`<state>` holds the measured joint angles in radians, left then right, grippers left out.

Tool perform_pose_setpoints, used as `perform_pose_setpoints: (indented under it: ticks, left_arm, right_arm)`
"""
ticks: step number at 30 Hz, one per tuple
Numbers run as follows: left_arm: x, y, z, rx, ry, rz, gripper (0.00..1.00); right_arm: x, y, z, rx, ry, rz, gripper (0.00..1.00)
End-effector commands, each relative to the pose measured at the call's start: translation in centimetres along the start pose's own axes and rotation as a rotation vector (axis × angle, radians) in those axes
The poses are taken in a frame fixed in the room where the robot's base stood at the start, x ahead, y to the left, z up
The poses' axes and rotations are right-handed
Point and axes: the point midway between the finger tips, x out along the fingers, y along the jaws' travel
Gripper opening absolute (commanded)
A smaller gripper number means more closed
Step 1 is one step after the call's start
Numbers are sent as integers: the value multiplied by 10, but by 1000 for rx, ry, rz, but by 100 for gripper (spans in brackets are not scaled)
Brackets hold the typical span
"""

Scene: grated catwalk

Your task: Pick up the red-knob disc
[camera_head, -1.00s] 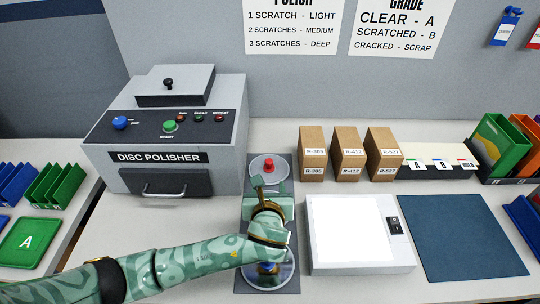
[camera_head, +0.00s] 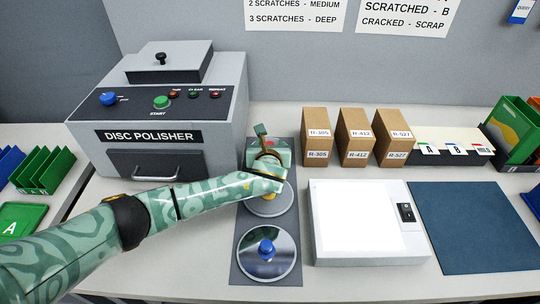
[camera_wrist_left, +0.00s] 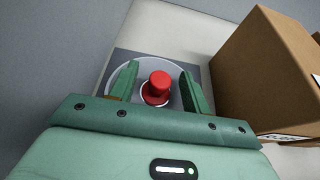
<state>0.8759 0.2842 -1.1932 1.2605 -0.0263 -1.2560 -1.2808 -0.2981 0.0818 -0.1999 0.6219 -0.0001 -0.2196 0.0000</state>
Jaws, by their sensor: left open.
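The red-knob disc (camera_wrist_left: 158,112) shows in the left wrist view, a pale round disc with a red knob (camera_wrist_left: 159,86) at its middle. It lies on a dark grey mat. My left gripper (camera_wrist_left: 157,78) is open, with one finger on each side of the knob and a gap to each. In the head view my left gripper (camera_head: 266,146) is over the far end of the mat and hides the red-knob disc. My right gripper is in neither view.
On the mat (camera_head: 240,235) are a yellow-knob disc (camera_head: 272,207), partly under my arm, and a blue-knob disc (camera_head: 284,264) in front. The disc polisher (camera_head: 210,135) stands left. Brown boxes (camera_head: 356,142) stand close right of the gripper. A light panel (camera_head: 365,225) lies right.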

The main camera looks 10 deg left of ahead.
Motion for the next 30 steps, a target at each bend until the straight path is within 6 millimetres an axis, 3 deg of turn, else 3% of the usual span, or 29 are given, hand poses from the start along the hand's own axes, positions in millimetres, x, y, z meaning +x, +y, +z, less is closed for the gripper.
perform_pose_setpoints:
  ticks: [9,14,24,30]
  left_arm:
    - [8,0,1,-1,0,-1,45]
    - [7,0,1,-1,0,-1,0]
    - [6,0,3,-1,0,-1,0]
    - [-2,-1,24,-3,-3,-2,0]
  right_arm:
    - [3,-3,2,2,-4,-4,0]
    - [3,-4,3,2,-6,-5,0]
    - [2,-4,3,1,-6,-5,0]
    - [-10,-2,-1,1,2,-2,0]
